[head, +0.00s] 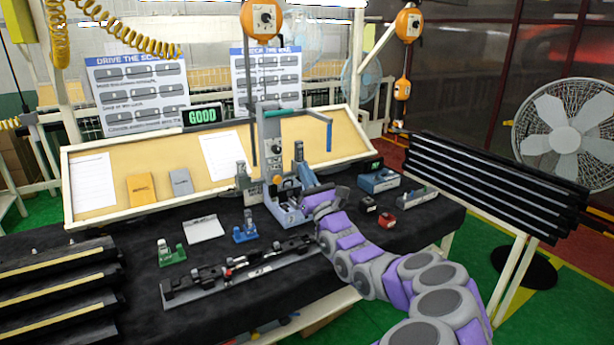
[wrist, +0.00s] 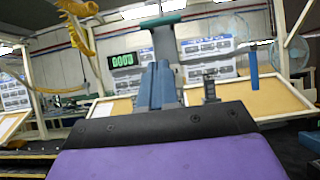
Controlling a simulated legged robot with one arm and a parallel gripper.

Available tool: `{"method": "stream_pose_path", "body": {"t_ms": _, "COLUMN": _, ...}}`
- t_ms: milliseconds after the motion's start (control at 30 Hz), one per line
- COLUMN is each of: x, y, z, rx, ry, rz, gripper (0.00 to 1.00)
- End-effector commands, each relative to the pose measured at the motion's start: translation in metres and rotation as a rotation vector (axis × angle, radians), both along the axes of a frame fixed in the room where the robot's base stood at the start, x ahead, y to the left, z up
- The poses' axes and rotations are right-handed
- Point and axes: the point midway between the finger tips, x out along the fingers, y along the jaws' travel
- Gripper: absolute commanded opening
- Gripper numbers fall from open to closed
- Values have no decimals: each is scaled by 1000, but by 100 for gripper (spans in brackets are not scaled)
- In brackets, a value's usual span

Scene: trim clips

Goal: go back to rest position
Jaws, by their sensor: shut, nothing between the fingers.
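My gripper (head: 318,198) is at the end of my purple and grey arm, which reaches in from the lower right in the head view. It is shut and empty, above the right-middle part of the black worktable (head: 345,262), close in front of the grey press (head: 276,150) with the teal handle. In the wrist view, my gripper's (wrist: 160,122) purple and black jaw fills the lower middle and hides part of the scene. The press (wrist: 165,42) rises just beyond it. I cannot tell whether they touch.
A rail (head: 235,277) with dark clips lies along the table front. A green fixture (head: 172,252), a blue fixture (head: 245,228) and a red block (head: 386,220) stand nearby. Black rails are racked at right (head: 490,180) and left (head: 55,285). A display (head: 202,116) reads GOOD.

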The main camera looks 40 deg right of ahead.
Motion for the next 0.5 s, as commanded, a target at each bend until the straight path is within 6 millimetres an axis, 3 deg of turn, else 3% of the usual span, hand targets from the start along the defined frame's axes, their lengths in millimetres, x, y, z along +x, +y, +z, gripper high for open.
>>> {"method": "stream_pose_path", "body": {"t_ms": 500, "x": -5, "y": 1, "z": -3, "rx": 1, "ry": 0, "rz": -1, "gripper": 0}}
